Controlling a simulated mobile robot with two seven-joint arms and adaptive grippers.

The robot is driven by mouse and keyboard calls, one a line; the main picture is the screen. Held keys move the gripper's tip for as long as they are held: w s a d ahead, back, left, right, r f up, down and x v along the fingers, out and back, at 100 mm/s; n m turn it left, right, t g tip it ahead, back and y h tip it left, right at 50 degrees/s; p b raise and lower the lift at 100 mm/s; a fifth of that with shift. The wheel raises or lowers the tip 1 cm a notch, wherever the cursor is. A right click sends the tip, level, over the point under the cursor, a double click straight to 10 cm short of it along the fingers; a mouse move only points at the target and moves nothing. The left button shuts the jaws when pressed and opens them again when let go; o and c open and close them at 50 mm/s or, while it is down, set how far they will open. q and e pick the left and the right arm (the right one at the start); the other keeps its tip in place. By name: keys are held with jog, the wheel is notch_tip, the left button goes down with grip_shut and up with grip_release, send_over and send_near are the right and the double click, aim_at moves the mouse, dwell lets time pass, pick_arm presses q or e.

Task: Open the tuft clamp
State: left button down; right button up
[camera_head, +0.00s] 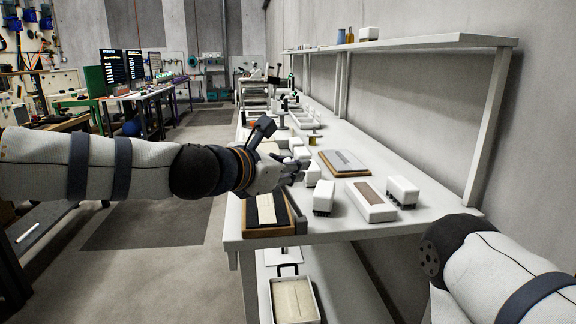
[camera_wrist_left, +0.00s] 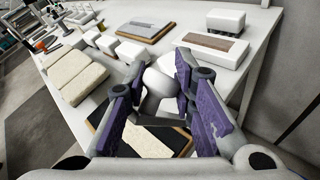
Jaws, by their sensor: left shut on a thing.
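A board with a wooden rim, dark strips and a pale strip down its middle (camera_head: 268,212) lies at the near end of the white bench, and looks like the tuft clamp. It also shows in the left wrist view (camera_wrist_left: 150,142), partly hidden by my fingers. My left gripper (camera_head: 294,170) is above and just beyond the board. In the left wrist view its purple-padded fingers (camera_wrist_left: 160,84) are closed around a rounded white knob-like part (camera_wrist_left: 157,82). How this part joins the board is hidden. My right gripper is out of view; only part of my right arm shows.
White brush-like blocks (camera_head: 324,198), a long block with a brown top (camera_head: 371,200) and a board with a grey plate (camera_head: 343,162) lie to the right. A shelf (camera_head: 410,42) overhangs the back. A tray (camera_head: 293,300) sits below the bench.

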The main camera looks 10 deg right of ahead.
pick_arm(q)
jog(key=shift+r, duration=0.25)
jog(key=c, duration=1.5)
grip_release()
jog(key=shift+o, duration=0.9)
jog(key=shift+f, duration=0.15)
